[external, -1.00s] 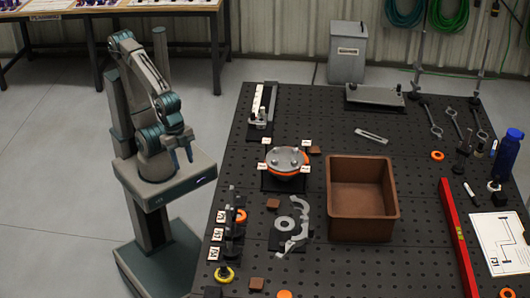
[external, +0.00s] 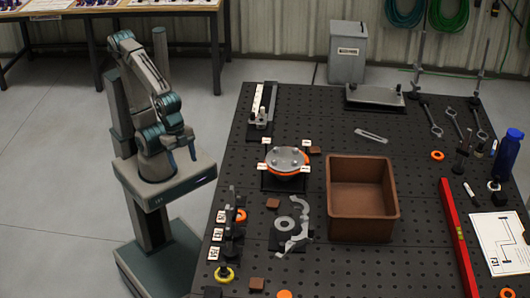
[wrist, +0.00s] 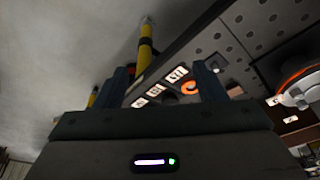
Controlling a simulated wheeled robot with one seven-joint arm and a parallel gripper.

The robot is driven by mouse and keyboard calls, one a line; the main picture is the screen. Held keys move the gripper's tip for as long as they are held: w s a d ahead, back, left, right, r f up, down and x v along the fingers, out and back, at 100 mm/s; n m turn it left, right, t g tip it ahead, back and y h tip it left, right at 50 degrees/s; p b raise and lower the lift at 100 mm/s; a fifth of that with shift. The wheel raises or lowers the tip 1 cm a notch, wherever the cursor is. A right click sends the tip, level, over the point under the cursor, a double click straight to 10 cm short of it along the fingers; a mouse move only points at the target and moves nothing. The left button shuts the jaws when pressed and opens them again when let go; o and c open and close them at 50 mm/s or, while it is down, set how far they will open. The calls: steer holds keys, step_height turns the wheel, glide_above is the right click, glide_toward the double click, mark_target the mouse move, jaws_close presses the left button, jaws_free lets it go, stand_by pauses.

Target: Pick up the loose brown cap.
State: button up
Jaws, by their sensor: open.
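Three small brown blocks that look like caps lie on the black perforated table in the external view. One brown cap (external: 273,204) is left of the grey bracket, another (external: 257,284) is near the front edge, and a third (external: 315,150) is beside the round orange-and-grey fixture. I cannot tell which one is the loose cap. My gripper (external: 181,156) is open and empty, left of the table and apart from all three. In the wrist view its two fingers (wrist: 163,85) stand apart with nothing held between them.
The round fixture (external: 287,160), grey bracket (external: 294,226) and a labelled clamp row (external: 230,232) crowd the table's near side. A brown open bin (external: 362,231) stands mid-table. A red level (external: 457,237) lies at right. Bare table (external: 325,110) shows behind the fixture.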

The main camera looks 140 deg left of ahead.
steer(key=w+a+r+m, duration=0.2)
steer(key=w+a+r, duration=0.15)
steer(key=w, duration=0.35)
steer(key=m+g, duration=0.3)
steer(key=m, duration=0.5)
glide_above(274, 201)
steer(key=f, duration=1.2)
steer(key=shift+s+a+f+p, duration=0.15)
steer(key=shift+s+f+p, duration=0.1)
steer(key=shift+s+p, duration=0.1)
steer(key=shift+w+d+f+p, duration=0.15)
steer(key=shift+f+p, duration=0.1)
steer(key=shift+f, duration=0.65)
steer(key=shift+w+d+f+p, duration=0.1)
steer(key=shift+f+p, duration=0.1)
steer(key=shift+f, duration=0.65)
steer(key=shift+w+d+f+p, duration=0.15)
steer(key=shift+f+p, duration=0.1)
steer(key=shift+f, duration=0.65)
steer(key=shift+a, duration=0.1)
steer(key=c, duration=1.1)
